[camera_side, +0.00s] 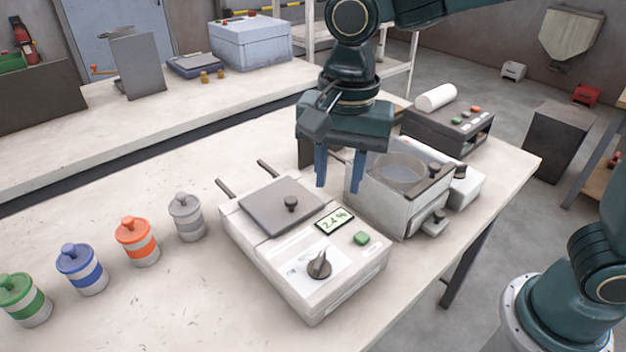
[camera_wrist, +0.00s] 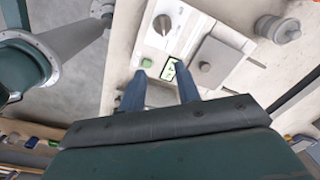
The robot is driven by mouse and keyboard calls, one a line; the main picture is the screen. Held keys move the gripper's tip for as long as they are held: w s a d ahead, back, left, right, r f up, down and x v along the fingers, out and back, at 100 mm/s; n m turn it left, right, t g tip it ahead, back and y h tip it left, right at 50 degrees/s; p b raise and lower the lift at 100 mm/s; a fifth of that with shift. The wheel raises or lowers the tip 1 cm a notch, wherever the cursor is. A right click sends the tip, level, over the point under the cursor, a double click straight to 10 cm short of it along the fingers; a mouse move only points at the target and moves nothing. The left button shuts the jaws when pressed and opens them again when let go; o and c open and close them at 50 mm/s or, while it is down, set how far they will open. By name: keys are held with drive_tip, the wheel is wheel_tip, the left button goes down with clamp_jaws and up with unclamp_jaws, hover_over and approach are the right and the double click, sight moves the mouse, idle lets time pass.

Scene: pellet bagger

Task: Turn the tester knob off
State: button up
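The tester (camera_side: 310,240) is a white box on the table with a grey lid plate, a lit display (camera_side: 334,220) reading 2.4 % and a green button (camera_side: 362,238). Its dark knob (camera_side: 319,264) sits on a white dial panel at the front; the knob's exact setting is too small to read. In the wrist view the knob (camera_wrist: 162,24) shows beyond my fingertips, near the top. My gripper (camera_side: 339,186) points down above the back right of the tester, behind the display, with its blue fingers apart and nothing between them. In the wrist view my gripper (camera_wrist: 160,85) is also open.
Several lidded jars, including an orange one (camera_side: 137,241) and a grey one (camera_side: 187,217), stand left of the tester. A metal box with a round opening (camera_side: 398,172) stands close on the right. A dark control box (camera_side: 447,128) is behind it. The front table area is clear.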

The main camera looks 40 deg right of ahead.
sight(321, 257)
drive_tip(key=a, duration=0.1)
drive_tip(key=f, duration=0.1)
drive_tip(key=a+m, duration=0.1)
drive_tip(key=shift+w+a+f, duration=0.2)
drive_tip(key=shift+w+a, duration=0.05)
drive_tip(key=shift+a, duration=0.05)
wheel_tip(321, 257, down, 14)
drive_tip(key=shift+r, duration=0.1)
idle(0.6)
drive_tip(key=shift+c, duration=0.2)
clamp_jaws()
